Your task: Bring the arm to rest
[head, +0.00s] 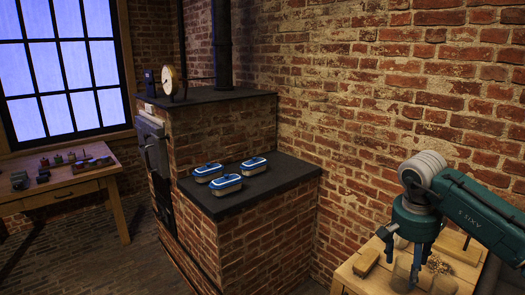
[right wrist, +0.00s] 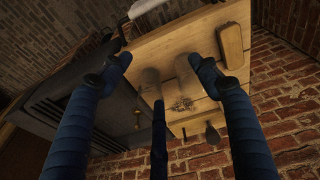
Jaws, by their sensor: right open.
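My right gripper (head: 408,262) hangs at the right of the head view from a dark green arm, its fingers pointing down above a wooden bench. The fingers are spread apart with nothing between them. In the right wrist view the open gripper (right wrist: 160,75) shows dark blue ribbed fingers, with the bench top beyond them. Two pale, jar-like cylinders (right wrist: 151,80) stand on the bench past the fingers. Whether any finger touches them cannot be told. My left gripper is in neither view.
Three blue-topped oval containers (head: 226,183) stand on the dark slab (head: 262,197) of a brick stove. A wooden table (head: 68,188) with small items is at left. A brick wall rises behind the bench.

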